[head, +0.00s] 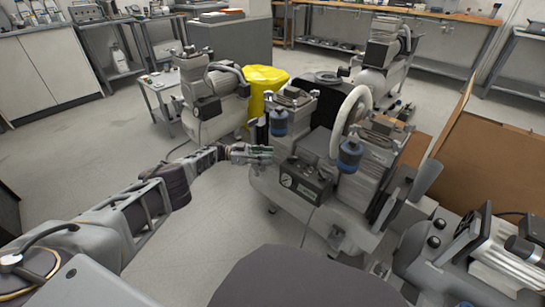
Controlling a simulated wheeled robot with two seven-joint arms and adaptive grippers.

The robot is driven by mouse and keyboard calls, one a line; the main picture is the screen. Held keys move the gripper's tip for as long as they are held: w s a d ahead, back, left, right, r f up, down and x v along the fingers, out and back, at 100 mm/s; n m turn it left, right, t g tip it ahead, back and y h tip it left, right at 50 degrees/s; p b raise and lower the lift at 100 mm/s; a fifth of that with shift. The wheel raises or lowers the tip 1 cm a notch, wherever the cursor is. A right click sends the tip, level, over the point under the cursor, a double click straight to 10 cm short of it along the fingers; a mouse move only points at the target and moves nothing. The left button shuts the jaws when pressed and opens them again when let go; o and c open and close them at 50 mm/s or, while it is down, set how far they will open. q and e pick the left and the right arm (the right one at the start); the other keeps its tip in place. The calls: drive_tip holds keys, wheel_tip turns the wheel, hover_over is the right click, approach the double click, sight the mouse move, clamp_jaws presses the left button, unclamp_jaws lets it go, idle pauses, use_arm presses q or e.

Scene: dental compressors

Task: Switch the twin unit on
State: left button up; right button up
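The twin unit (345,205) stands in the middle of the head view: a pale tank carrying two motor heads with blue-capped filters and a thick white hose. A dark control box (306,183) with a round gauge (287,181) sits on its front, low between the heads. My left gripper (268,154) reaches in from the left, level, its fingertips close to the unit's left side, just left of and above the control box. Whether it touches the unit, and how far its fingers are apart, is too small to tell. The switch cannot be made out. My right gripper is out of view.
A third (383,65) is behind on the right. Silver machinery (490,250) fills the lower right, near a cardboard box (490,165). The floor on the left is mostly clear.

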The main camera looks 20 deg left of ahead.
use_arm(q)
drive_tip(key=shift+s+a, duration=0.25)
drive_tip(key=shift+a, duration=0.45)
drive_tip(key=shift+s+a, duration=0.1)
drive_tip(key=shift+a, duration=0.1)
